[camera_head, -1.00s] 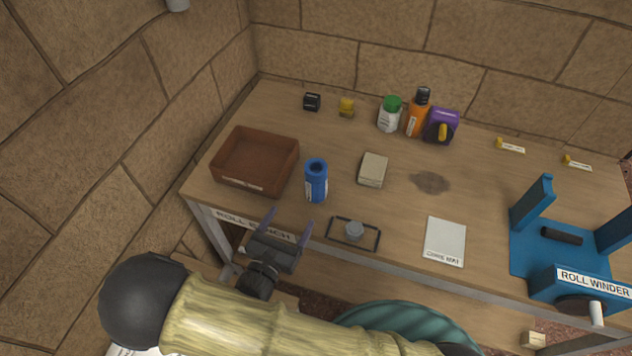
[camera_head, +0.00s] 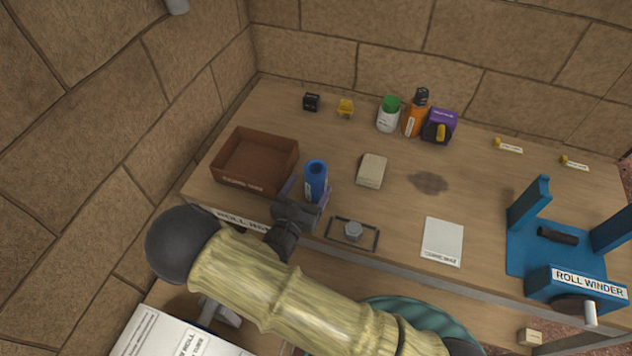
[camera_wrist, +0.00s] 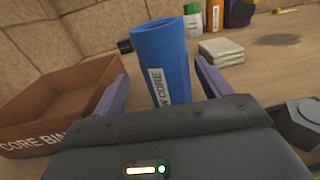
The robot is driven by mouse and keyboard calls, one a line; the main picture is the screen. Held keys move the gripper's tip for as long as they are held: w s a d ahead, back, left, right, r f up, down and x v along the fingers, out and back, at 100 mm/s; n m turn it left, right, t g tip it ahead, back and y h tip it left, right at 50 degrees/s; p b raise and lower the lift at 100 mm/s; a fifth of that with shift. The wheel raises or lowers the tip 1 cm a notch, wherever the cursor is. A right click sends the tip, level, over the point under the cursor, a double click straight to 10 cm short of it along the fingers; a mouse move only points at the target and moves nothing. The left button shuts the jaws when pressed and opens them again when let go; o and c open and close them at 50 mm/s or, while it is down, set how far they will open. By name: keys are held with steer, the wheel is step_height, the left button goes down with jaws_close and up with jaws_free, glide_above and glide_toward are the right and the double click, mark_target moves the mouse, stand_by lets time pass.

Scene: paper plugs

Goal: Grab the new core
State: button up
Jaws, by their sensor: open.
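The new core is a blue tube (camera_head: 316,180) with a white label, standing upright on the bench near its front left. In the wrist view the blue tube (camera_wrist: 163,62) rises between the two purple fingers, and its label partly reads "CORE". My gripper (camera_head: 306,190) is open at the tube, with a finger on either side of it. In the wrist view my gripper (camera_wrist: 160,85) shows gaps between fingers and tube, the left one wider in the upper part. The base of the tube is hidden behind the gripper body.
A brown core bin (camera_head: 272,184) stands close to the left of the tube. A beige block (camera_head: 371,170) and a black-framed holder (camera_head: 353,232) lie to the right. Bottles (camera_head: 388,115) stand at the back. A blue roll winder (camera_head: 565,260) is at far right.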

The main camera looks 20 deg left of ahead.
mark_target(317, 176)
steer(key=w, duration=0.1)
steer(key=w+d, duration=0.1)
steer(key=w+p, duration=0.1)
steer(key=shift+w+d+r, duration=0.15)
steer(key=shift+w+r, duration=0.2)
steer(key=shift+w, duration=0.05)
steer(key=shift+w+d+f, duration=0.1)
steer(key=shift+w+d, duration=0.05)
steer(key=shift+w, duration=0.4)
steer(key=shift+s, duration=0.1)
steer(key=c, duration=1.1)
